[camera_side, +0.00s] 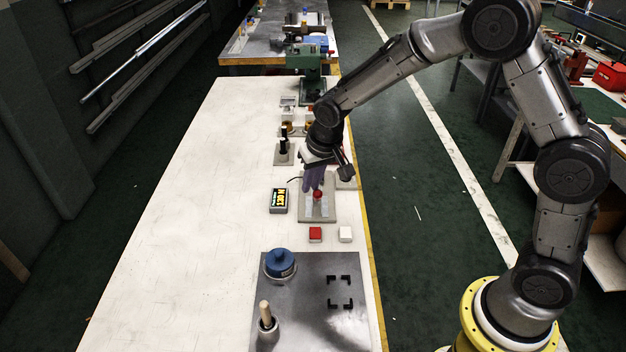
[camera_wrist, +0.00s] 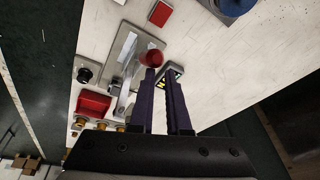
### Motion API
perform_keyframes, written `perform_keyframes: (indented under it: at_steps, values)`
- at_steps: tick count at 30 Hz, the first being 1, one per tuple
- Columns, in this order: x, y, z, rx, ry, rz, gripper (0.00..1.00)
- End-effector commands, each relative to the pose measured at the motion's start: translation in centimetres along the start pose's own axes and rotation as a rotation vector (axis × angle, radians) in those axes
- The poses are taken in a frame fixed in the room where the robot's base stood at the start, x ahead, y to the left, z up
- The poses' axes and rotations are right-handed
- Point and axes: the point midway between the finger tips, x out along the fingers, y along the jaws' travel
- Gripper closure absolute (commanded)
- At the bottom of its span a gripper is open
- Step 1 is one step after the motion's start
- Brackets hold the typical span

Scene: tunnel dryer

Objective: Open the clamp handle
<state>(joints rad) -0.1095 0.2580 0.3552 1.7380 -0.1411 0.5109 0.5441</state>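The clamp handle's red ball knob (camera_side: 318,195) stands over a grey base plate (camera_side: 331,212) on the white bench. In the wrist view the red knob (camera_wrist: 151,58) shows just beyond the tip of one finger, with a grey metal lever (camera_wrist: 126,92) lying along the plate (camera_wrist: 121,52). My gripper (camera_side: 315,188) points down at the knob from above. Its two purple fingers (camera_wrist: 159,75) are parted with a narrow empty gap. The knob is not between them in the wrist view; whether a fingertip touches it I cannot tell. The gripper partly hides the clamp.
A small box with yellow markings (camera_side: 279,201) stands left of the clamp. A red block (camera_side: 315,234) and a white block (camera_side: 345,234) lie in front. A metal sheet (camera_side: 310,300) holds a blue round part (camera_side: 280,263). The bench's left side is clear.

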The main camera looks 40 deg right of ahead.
Motion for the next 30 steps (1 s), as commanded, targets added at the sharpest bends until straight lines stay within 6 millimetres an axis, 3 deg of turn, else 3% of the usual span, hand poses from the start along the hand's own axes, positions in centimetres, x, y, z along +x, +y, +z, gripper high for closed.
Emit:
perform_keyframes:
  at_steps: [1,16,22,28,30]
  values:
    - [1.0,0.2,2.0,0.0,-0.054,0.018,1.0]
    - [1.1,0.2,2.0,0.001,-0.056,0.018,1.0]
    - [0.6,-0.1,0.2,0.0,-0.043,0.013,1.0]
    - [-0.8,-0.7,-3.6,0.001,-0.009,-0.001,1.0]
    - [-2.1,-1.1,-2.6,-0.004,-0.008,-0.002,1.0]
